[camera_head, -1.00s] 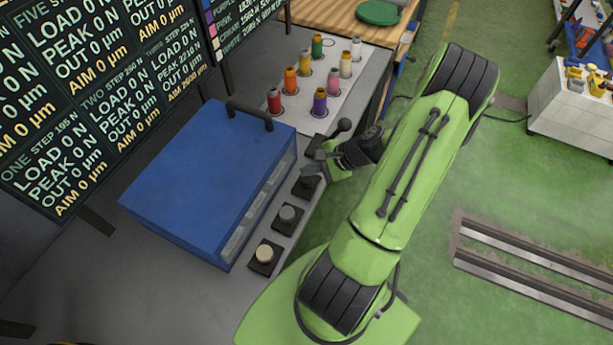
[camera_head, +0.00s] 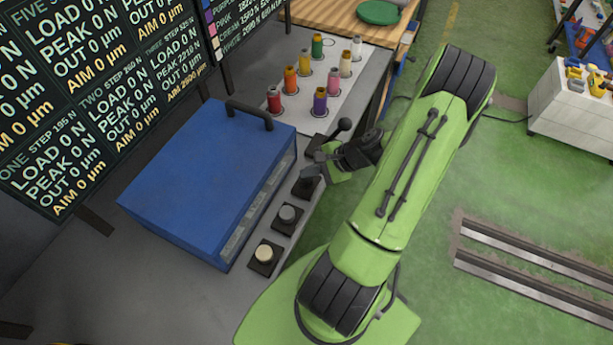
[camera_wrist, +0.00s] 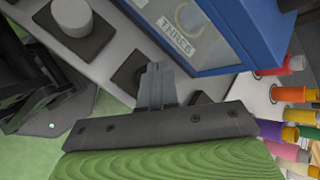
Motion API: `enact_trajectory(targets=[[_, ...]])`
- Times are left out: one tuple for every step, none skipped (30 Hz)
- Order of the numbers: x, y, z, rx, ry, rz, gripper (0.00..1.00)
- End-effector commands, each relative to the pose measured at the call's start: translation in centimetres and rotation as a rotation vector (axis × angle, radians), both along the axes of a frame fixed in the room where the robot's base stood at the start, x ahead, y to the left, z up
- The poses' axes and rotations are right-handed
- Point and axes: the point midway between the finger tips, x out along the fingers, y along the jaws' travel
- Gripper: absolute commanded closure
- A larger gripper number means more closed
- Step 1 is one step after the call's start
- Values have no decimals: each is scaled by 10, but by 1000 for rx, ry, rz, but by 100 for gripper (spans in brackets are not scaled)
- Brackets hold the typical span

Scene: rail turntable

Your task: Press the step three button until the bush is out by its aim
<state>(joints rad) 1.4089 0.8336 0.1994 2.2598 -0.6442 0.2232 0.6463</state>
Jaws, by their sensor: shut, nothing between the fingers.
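The step three button is the dark one on a square black base (camera_head: 306,187), third from the near end of the row beside the blue press box (camera_head: 205,155). In the wrist view its base (camera_wrist: 128,72) is partly hidden by my gripper (camera_wrist: 157,70), beside the label THREE. My gripper (camera_head: 314,164) is shut and empty, close over this button; I cannot tell whether it touches. A pale ring, perhaps the bush (camera_wrist: 190,18), shows behind the window.
A grey button (camera_head: 288,215) and a cream button (camera_head: 264,254) lie nearer in the row. A black-knobbed lever (camera_head: 344,125) stands just beyond my gripper. Several coloured bushes stand on a pale board (camera_head: 300,118) behind the box. Open green floor lies to the right.

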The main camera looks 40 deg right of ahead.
Motion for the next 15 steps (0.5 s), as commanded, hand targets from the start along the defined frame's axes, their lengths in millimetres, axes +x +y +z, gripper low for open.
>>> enact_trajectory(targets=[[0, 0, -1, 0, 0, 0, 100], [0, 0, -2, 0, 0, 0, 100], [0, 0, -2, 0, 0, 0, 100], [0, 0, -3, 0, 0, 0, 100], [0, 0, -3, 0, 0, 0, 100], [0, 0, -3, 0, 0, 0, 100], [0, 0, -4, 0, 0, 0, 100], [0, 0, -4, 0, 0, 0, 100], [0, 0, -5, 0, 0, 0, 100], [0, 0, -5, 0, 0, 0, 100], [0, 0, -5, 0, 0, 0, 100], [0, 0, -6, 0, 0, 0, 100], [0, 0, -6, 0, 0, 0, 100], [0, 0, -7, 0, 0, 0, 100], [0, 0, -7, 0, 0, 0, 100]])
